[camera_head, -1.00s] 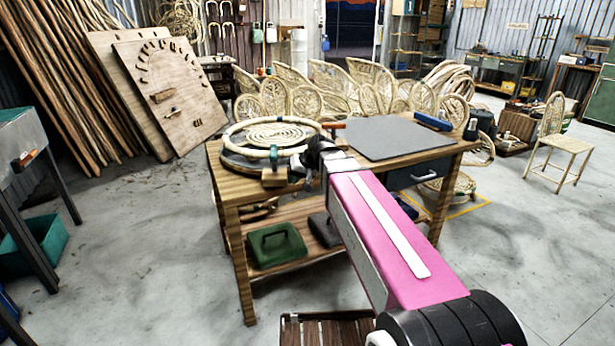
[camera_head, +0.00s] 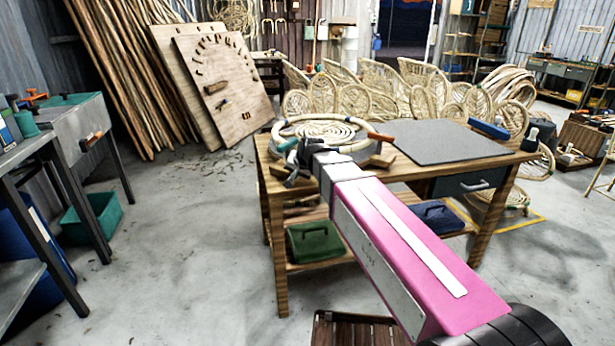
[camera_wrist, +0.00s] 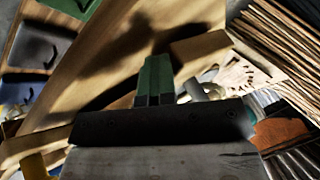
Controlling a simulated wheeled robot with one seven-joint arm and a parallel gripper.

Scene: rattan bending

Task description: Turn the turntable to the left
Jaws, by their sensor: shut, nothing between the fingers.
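The turntable stands on the left part of the wooden workbench (camera_head: 279,196), with a pale rattan ring and spiral (camera_head: 322,132) on top. An orange-brown handle (camera_head: 380,136) shows at its right edge and a teal clamp (camera_head: 286,145) at its left edge. My gripper (camera_head: 290,178) is at the turntable's front left side, and my arm covers part of its near rim. In the wrist view, the green fingers (camera_wrist: 155,65) are together and empty, beside a wooden block (camera_wrist: 201,47). I cannot tell whether they touch it.
A grey mat (camera_head: 445,142) lies on the bench's right part. A green case (camera_head: 314,243) and a blue case (camera_head: 438,216) sit on the lower shelf. Another work table (camera_head: 75,125) stands at the left. The floor between them is clear.

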